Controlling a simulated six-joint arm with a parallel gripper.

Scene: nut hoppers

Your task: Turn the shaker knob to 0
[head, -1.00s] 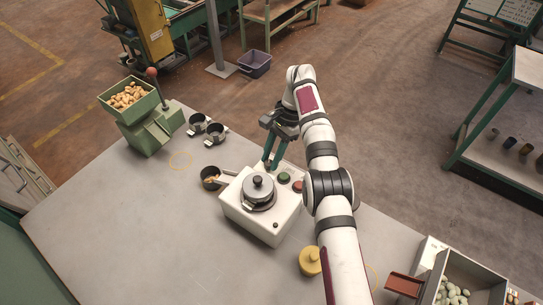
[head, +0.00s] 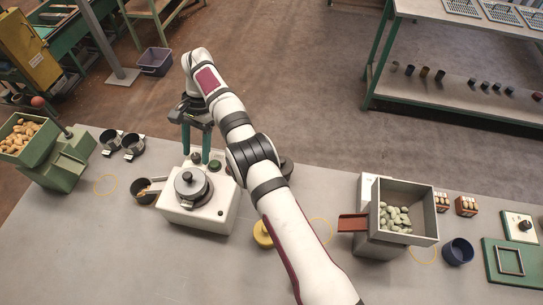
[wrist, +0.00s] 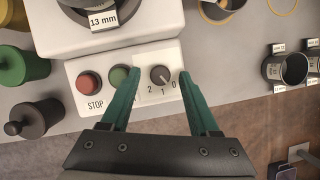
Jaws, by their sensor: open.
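The white shaker (head: 200,212) stands on the grey table with a round lidded pan on top. Its small dark grey knob (wrist: 160,74) is on the panel in the wrist view, above the printed marks 2, 1 and 0. A light pointer line shows on the knob, slanting towards the lower right; its exact setting is hard to read. My gripper (wrist: 160,77) is open, its green fingers on either side of the knob with gaps visible. In the head view my gripper (head: 196,154) is at the shaker's back edge.
A green button (wrist: 119,76) and a red STOP button (wrist: 89,83) sit left of the knob, close to the left finger. Dark cups (head: 133,146) and a green nut hopper (head: 40,150) are at the left. A grey hopper (head: 436,212) stands at the right.

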